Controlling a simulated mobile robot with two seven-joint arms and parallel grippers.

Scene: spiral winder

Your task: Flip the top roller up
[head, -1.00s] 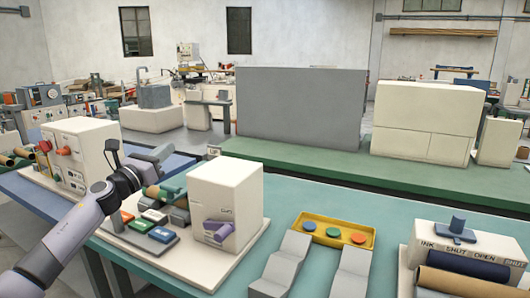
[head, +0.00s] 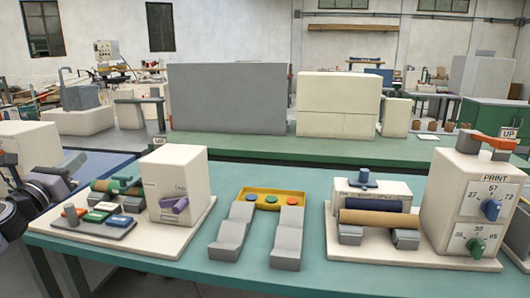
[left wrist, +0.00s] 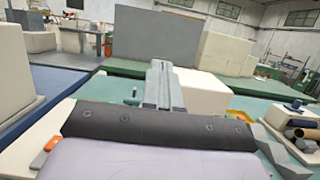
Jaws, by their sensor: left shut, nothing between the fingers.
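In the head view, a winder at the left has a green roller (head: 122,183) lying across grey supports, beside a white block (head: 172,187) with a purple lever (head: 174,206). I take this green roller as the top roller; it looks lowered. A small UP sign (head: 159,140) stands behind it. My left gripper (head: 76,162) is up and left of the roller, apart from it in the picture. In the left wrist view, the shut, empty fingers (left wrist: 162,72) point forward; my dark wrist hides most of the winder. My right gripper is not in view.
Coloured keys (head: 107,213) sit in front of the roller. A yellow tray (head: 262,199) with buttons and grey ramps stands right. Another machine carries a tan roller (head: 381,219) and an orange lever (head: 486,141). Bare green table (head: 180,250) lies in front.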

